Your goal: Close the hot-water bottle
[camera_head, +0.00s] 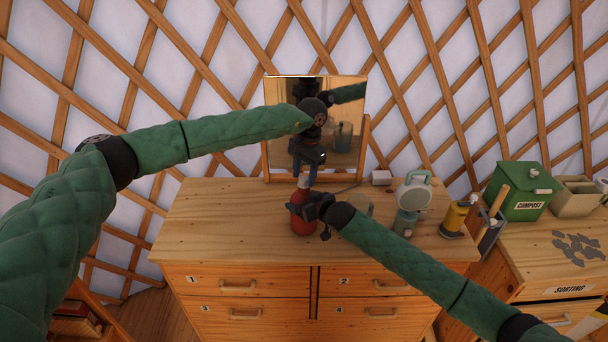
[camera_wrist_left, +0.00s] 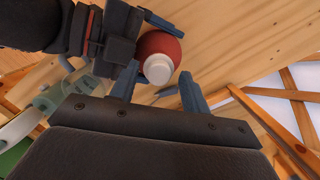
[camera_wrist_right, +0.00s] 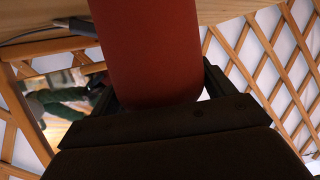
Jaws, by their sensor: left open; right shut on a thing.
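The red hot-water bottle (camera_head: 301,226) stands on the wooden dresser, in front of the mirror. Its white top (camera_wrist_left: 158,69) shows in the left wrist view; I cannot tell whether this is a seated stopper or a bare neck. My right gripper (camera_head: 316,210) is shut on the bottle's red body, which fills the middle of the right wrist view (camera_wrist_right: 148,50). My left gripper (camera_head: 306,176) is open and points down above the bottle. In the left wrist view its two blue fingers (camera_wrist_left: 158,84) lie on either side of the white top, without visible contact.
A mirror (camera_head: 345,98) stands at the back of the dresser (camera_head: 220,216). A pale green lantern-like item (camera_head: 411,200) and a yellow item (camera_head: 455,218) stand to the right. A green compost box (camera_head: 520,190) is farther right. The dresser's left side is clear.

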